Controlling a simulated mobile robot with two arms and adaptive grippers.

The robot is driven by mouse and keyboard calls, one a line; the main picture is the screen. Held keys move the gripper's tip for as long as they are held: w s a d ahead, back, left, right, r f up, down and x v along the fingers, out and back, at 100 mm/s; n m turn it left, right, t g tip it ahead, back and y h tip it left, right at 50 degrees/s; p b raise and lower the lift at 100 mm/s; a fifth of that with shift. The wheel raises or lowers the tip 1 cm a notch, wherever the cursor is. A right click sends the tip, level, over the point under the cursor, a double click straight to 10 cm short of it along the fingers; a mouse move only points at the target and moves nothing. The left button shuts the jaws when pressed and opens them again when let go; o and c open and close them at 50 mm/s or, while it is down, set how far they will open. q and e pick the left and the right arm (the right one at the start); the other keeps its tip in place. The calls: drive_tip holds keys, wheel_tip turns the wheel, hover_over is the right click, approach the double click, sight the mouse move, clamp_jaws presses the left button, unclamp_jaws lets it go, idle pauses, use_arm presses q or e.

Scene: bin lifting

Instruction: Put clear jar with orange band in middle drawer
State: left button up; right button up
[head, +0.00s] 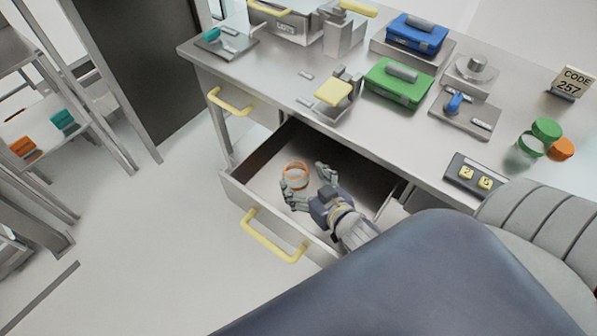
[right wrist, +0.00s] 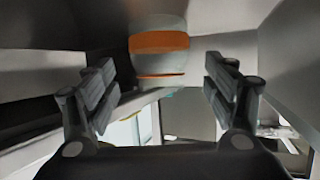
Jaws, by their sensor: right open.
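The clear jar with an orange band (head: 296,177) is inside the open drawer (head: 262,207), which has a yellow handle. My right gripper (head: 308,177) is over the drawer, its fingers open and spread near the jar. In the right wrist view the jar (right wrist: 159,58) appears beyond and between the two open fingertips (right wrist: 160,85), with a gap on both sides. The fingers do not touch it in that view. Whether the jar rests fully on the drawer floor is hard to tell. My left gripper is not in view.
A closed drawer with a yellow handle (head: 230,101) is above and left. The metal worktop (head: 300,90) holds a green case (head: 398,83), a blue case (head: 416,33) and green-lidded jars (head: 545,130). A shelf rack (head: 60,120) stands at left; floor between is clear.

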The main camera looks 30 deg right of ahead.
drive_tip(key=shift+v, duration=1.35)
